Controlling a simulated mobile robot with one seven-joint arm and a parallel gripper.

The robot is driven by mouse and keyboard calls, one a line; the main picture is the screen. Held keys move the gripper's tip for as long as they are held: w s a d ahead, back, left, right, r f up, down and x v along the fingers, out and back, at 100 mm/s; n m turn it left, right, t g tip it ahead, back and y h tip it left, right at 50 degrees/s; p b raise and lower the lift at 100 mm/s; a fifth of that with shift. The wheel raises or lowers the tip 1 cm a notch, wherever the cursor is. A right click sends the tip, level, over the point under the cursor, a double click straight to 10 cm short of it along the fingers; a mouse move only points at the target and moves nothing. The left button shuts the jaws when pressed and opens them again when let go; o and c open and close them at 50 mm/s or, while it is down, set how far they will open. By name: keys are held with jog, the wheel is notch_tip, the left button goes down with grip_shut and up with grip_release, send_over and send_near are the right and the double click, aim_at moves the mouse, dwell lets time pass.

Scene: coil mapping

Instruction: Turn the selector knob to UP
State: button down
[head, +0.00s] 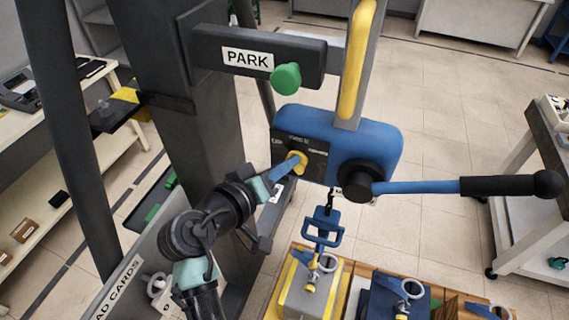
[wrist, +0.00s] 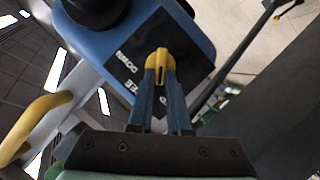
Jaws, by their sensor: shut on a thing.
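The yellow selector knob (head: 298,160) sits on a black plate on the left face of the blue box (head: 375,146). My gripper (head: 289,166) reaches it from the left, with its blue fingers on the knob. In the wrist view the fingers of my gripper (wrist: 163,87) are shut on the yellow knob (wrist: 160,62), one on each side. White lettering on the plate (wrist: 135,72) there reads DOWN and, partly covered, what seems to be FREE. I cannot make out an UP mark, and the plate's lettering is too small in the head view.
A blue lever with a black grip (head: 505,186) sticks out right from the box. A green knob (head: 286,77) and PARK sign (head: 247,60) are above. A hook (head: 322,228) hangs below, over blue and grey fixtures (head: 312,290). A dark column (head: 190,100) stands left.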

jog(key=c, duration=0.9)
grip_release()
jog(key=shift+o, duration=0.2)
jog(key=b+v, duration=0.4)
jog(key=v, duration=0.9)
jog(key=shift+f, duration=0.1)
